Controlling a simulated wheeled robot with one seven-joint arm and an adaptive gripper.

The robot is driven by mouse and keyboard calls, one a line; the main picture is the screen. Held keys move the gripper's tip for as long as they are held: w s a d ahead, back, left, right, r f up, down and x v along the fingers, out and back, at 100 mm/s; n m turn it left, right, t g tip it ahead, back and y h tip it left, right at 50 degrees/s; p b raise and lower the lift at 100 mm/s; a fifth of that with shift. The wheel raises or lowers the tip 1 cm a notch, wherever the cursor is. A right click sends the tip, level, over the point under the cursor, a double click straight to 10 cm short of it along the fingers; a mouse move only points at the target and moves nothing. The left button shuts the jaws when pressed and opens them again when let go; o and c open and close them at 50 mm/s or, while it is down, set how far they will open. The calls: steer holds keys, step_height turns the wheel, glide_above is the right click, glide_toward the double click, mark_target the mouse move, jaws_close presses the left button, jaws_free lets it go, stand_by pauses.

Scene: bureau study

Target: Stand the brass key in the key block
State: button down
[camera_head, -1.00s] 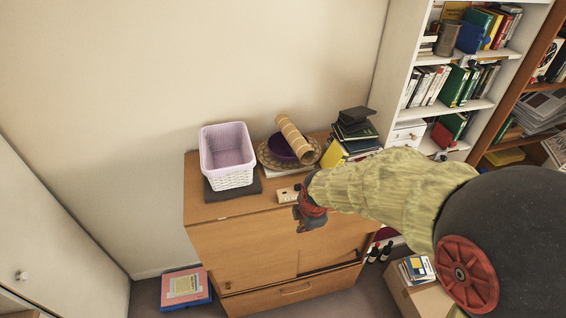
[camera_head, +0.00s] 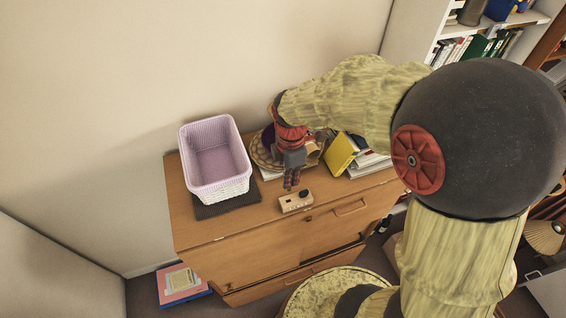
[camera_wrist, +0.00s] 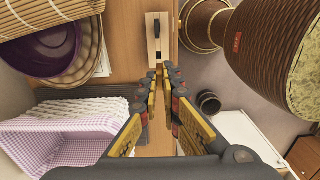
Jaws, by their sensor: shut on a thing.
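The key block (camera_head: 296,203) is a pale wooden block on the cabinet top near its front edge, with a dark round spot at its right end. In the wrist view the key block (camera_wrist: 151,47) lies beyond my fingertips and shows a dark slot. My gripper (camera_head: 291,186) points down just behind the block in the head view, apart from it as far as I can tell. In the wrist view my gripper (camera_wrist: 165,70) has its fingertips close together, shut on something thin. I take this to be the brass key, but its shape is hidden between the fingers.
A lilac-lined white basket (camera_head: 218,160) stands on a dark mat (camera_head: 228,207) left of my gripper. A purple bowl (camera_wrist: 45,50) on a woven plate and a rolled mat (camera_wrist: 45,12) are near the wall. Books (camera_head: 343,152) lie to the right. The cabinet top (camera_head: 190,228) is bare at front left.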

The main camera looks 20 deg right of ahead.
mark_target(289, 189)
step_height(289, 189, down, 3)
steer(key=shift+w+f+b, duration=0.1)
steer(key=shift+b, duration=0.9)
steer(key=shift+f+b, duration=0.95)
steer(key=shift+f, duration=0.6)
steer(key=shift+f+b, duration=1.05)
steer(key=shift+f, duration=0.4)
steer(key=c, duration=2)
jaws_free()
steer(key=shift+c, duration=0.2)
steer(key=shift+o, duration=1)
steer(key=o, duration=0.4)
steer(key=shift+c, duration=0.2)
steer(key=shift+r, duration=0.1)
